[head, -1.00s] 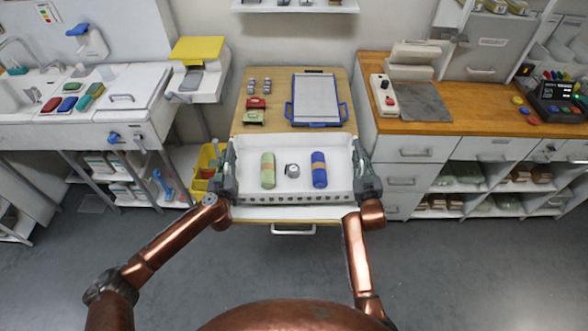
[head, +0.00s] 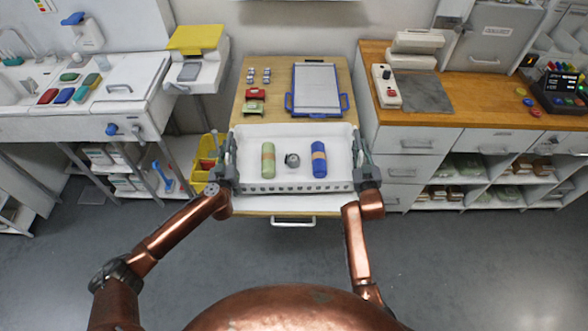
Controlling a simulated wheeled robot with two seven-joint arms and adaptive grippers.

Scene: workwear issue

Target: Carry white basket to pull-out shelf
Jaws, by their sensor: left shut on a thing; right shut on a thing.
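The white basket (head: 330,184) is in the middle of the head view. It holds a green roll (head: 268,160), a small grey-and-white item (head: 292,160) and a blue roll (head: 319,160). My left gripper (head: 227,165) is shut on the basket's left end. My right gripper (head: 364,166) is shut on its right end. The basket looks level. The white pull-out shelf (head: 290,203) with its handle shows under and in front of the basket. I cannot tell whether the basket touches it.
Behind the basket, a wooden top (head: 270,75) holds a blue-edged tray (head: 317,90) and red and green items (head: 255,100). A yellow bin (head: 200,165) stands at the left. A wooden counter (head: 440,115) with drawers is close at the right. The floor in front is clear.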

